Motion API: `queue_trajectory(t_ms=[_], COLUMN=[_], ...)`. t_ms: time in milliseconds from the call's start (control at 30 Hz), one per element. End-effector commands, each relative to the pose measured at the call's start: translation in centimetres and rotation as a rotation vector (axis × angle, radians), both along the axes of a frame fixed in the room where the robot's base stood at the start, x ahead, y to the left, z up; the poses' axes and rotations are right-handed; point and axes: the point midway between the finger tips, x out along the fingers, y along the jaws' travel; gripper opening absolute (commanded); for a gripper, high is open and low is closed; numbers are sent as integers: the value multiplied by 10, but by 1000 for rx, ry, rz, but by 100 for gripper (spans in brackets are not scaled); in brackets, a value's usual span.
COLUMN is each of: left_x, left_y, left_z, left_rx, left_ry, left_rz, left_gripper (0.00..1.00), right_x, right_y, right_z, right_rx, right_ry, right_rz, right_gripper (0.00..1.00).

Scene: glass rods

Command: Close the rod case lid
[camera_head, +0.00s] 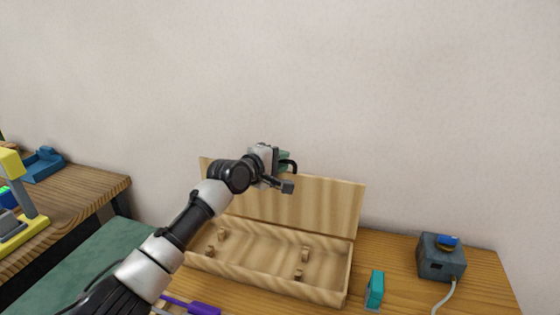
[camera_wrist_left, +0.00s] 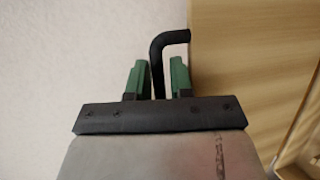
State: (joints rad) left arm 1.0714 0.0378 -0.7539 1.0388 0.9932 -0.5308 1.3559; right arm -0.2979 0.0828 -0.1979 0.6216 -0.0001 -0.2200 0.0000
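The wooden rod case (camera_head: 262,262) stands on the table with its lid (camera_head: 318,205) raised, leaning up at the back near the wall. The lid's wooden face also fills the right of the left wrist view (camera_wrist_left: 245,60). A black hooked handle (camera_wrist_left: 158,62) joins the lid's edge. My left gripper (camera_head: 286,163) is at the lid's top edge. In the left wrist view its green fingers (camera_wrist_left: 158,82) stand on either side of the handle, with narrow gaps showing, so it looks open around it. My right gripper is not in view.
The case's inside shows several small wooden rod supports (camera_head: 300,273) and no rods that I can make out. A teal block (camera_head: 375,290) and a grey box with a blue knob (camera_head: 441,258) stand to the right. A purple tool (camera_head: 200,308) lies in front.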

Motion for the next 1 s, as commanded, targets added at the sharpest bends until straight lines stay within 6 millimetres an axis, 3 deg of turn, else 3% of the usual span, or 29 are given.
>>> queue_trajectory(t_ms=[67,200,633,867,1000], left_x=[0,0,-6,-29,-48], left_y=[0,0,2,11,20], left_z=[0,0,-2,-6,-14], left_rx=[0,0,-11,-56,-96], left_ry=[0,0,-25,-128,-226], left_rz=[0,0,-1,-1,-1], left_gripper=[18,0,0,0,0], right_x=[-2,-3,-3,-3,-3], right_y=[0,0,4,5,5], right_z=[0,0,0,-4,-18], right_rx=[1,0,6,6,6], right_ry=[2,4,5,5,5], right_rz=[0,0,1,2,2], right_gripper=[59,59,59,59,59])
